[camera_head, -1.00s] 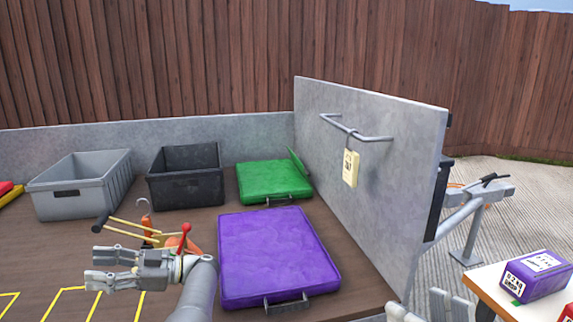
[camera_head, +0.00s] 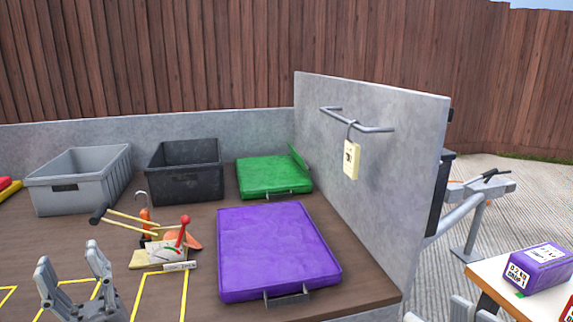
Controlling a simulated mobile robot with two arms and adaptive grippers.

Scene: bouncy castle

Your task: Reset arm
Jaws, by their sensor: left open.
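My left gripper (camera_head: 70,262) is at the lower left of the head view, with its two grey fingers pointing up and spread apart. It is open and empty, over the yellow-marked part of the brown worktop (camera_head: 30,235). Grey finger-like parts of my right gripper (camera_head: 462,309) show at the bottom edge, right of centre. They are mostly cut off, so its opening cannot be told.
A purple case (camera_head: 272,250) and a green case (camera_head: 272,177) lie by the grey partition (camera_head: 400,190). A grey crate (camera_head: 85,190), a black crate (camera_head: 185,185) and a red-knobbed lever device (camera_head: 160,254) stand left. A purple box (camera_head: 540,268) sits on the right-hand table.

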